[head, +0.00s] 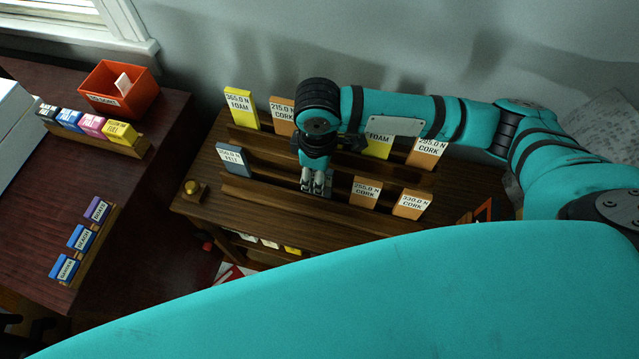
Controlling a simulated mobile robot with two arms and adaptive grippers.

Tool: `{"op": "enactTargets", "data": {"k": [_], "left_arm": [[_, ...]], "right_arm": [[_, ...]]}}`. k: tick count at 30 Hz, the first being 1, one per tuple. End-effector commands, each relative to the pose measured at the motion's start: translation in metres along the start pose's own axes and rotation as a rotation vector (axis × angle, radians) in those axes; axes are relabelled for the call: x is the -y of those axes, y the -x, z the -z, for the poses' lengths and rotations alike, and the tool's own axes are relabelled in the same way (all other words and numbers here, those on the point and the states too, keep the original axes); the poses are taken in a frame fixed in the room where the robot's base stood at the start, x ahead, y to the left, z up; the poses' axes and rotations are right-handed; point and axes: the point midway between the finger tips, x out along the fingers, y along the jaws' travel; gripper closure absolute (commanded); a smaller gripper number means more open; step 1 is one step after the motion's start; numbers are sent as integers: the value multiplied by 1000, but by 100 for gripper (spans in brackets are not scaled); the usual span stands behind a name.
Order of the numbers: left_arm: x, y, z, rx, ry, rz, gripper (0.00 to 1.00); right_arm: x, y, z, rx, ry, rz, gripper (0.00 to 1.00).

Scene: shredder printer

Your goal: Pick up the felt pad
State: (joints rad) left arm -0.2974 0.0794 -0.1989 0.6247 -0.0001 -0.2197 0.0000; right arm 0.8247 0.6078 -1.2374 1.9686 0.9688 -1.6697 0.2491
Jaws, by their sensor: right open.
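The felt pad is a blue-grey card (235,160) whose white label appears to read FELT. It stands upright in the front rack, at its left end. My right gripper (317,185) points down over the same rack, to the right of the felt pad and apart from it. It is open, and I cannot make out anything held between its fingers. My left gripper is not in view.
The wooden rack (290,208) also holds cork pads (366,191) to the gripper's right, with foam and cork pads (241,108) in the row behind. A yellow button (192,188) sits at its left. An orange bin (113,88) stands on the left desk.

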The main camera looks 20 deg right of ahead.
Motion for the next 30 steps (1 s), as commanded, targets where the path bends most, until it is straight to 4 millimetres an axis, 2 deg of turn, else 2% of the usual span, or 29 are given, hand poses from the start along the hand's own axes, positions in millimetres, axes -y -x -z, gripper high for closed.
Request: {"op": "enactTargets", "data": {"k": [6,10,16,25,30], "left_arm": [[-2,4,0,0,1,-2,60],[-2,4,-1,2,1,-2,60],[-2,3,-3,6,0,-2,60],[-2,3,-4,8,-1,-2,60],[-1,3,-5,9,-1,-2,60]], "right_arm": [[-3,-32,-3,3,0,2,60],[-4,-40,-3,1,1,0,60],[-4,-40,-3,1,2,0,60],[-4,-40,-3,1,1,0,99],[-4,-40,-2,1,1,0,100]]}}
